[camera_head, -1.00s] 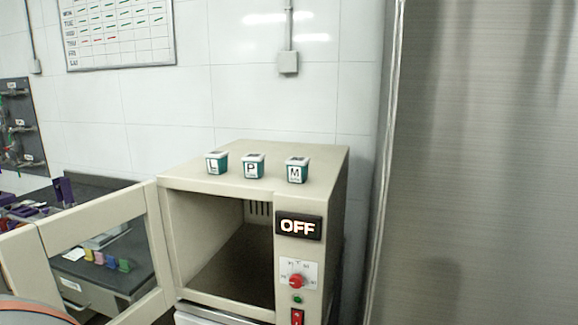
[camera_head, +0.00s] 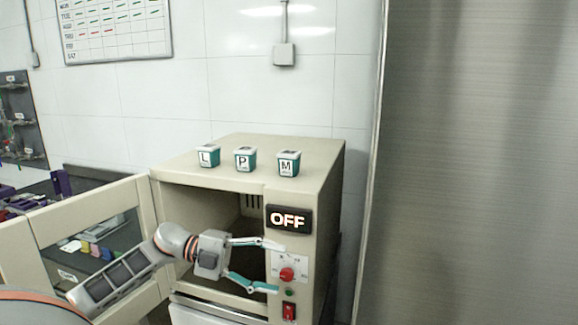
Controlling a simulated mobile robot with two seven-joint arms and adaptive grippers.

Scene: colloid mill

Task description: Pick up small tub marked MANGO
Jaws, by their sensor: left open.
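Three small teal and white tubs stand in a row on top of the beige oven-like cabinet. The tub lettered M (camera_head: 288,163) is the right one; its smaller print is too small to read. The tub lettered P (camera_head: 245,159) is in the middle and the tub lettered L (camera_head: 208,156) is on the left. My left gripper (camera_head: 272,266) is open and empty, in front of the cabinet's opening and control panel, below the M tub and apart from it. My right gripper is not in view.
The beige cabinet (camera_head: 330,170) has its door (camera_head: 45,222) open to the left. Its panel has an OFF display (camera_head: 289,219), a red knob (camera_head: 287,274) and a red switch (camera_head: 289,311). A large steel surface (camera_head: 480,160) stands on the right.

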